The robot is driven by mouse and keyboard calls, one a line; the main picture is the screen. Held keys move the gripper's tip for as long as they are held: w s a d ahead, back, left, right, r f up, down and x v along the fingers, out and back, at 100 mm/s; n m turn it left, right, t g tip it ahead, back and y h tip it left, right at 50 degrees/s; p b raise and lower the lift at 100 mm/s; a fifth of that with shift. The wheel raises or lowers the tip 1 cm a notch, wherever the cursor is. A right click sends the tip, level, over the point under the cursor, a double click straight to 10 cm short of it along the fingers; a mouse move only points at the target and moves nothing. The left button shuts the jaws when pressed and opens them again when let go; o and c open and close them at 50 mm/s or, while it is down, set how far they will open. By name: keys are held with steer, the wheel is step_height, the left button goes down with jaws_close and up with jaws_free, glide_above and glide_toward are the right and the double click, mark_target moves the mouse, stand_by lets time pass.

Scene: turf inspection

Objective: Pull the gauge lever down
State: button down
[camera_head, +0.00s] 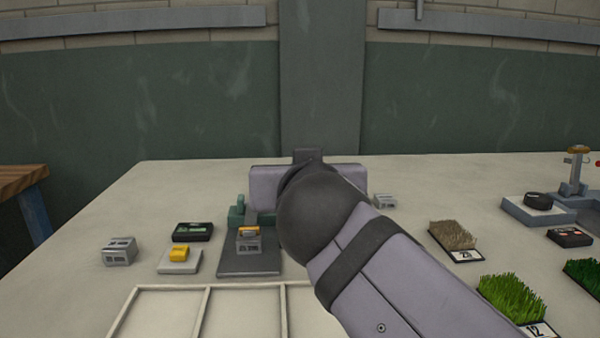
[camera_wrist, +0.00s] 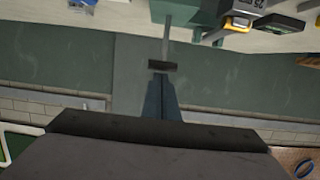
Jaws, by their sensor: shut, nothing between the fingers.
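In the wrist view, which looks upside down, a thin grey rod (camera_wrist: 167,40) runs from a green block (camera_wrist: 187,12) to a dark crossbar handle (camera_wrist: 163,66); this looks like the gauge lever. My gripper (camera_wrist: 160,80) is shut and empty, its fingertips close to the handle. I cannot tell whether they touch it. My arm covers part of the gauge and hides my gripper. A dark block (camera_head: 307,155) shows above the arm.
A yellow-topped block (camera_head: 249,240) sits on the base plate. Left are a dark meter (camera_head: 193,232), a yellow piece (camera_head: 179,254) and a grey block (camera_head: 118,250). An empty divided tray (camera_head: 207,290) lies in front. Turf samples (camera_head: 455,236) and a stand (camera_head: 575,180) are right.

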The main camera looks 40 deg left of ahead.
steer(key=r+p, duration=0.2)
steer(key=w+a+r+p, duration=0.1)
steer(key=shift+w+r+p, duration=0.1)
steer(key=shift+r+p, duration=0.25)
steer(key=shift+p, duration=0.05)
steer(key=shift+r, duration=0.15)
steer(key=f+b+v, duration=0.1)
steer(key=f+v, duration=0.1)
steer(key=v, duration=0.7)
steer(key=shift+s+d+r+b, duration=0.3)
steer(key=shift+s+r+b, duration=0.05)
steer(key=shift+r+b, duration=0.05)
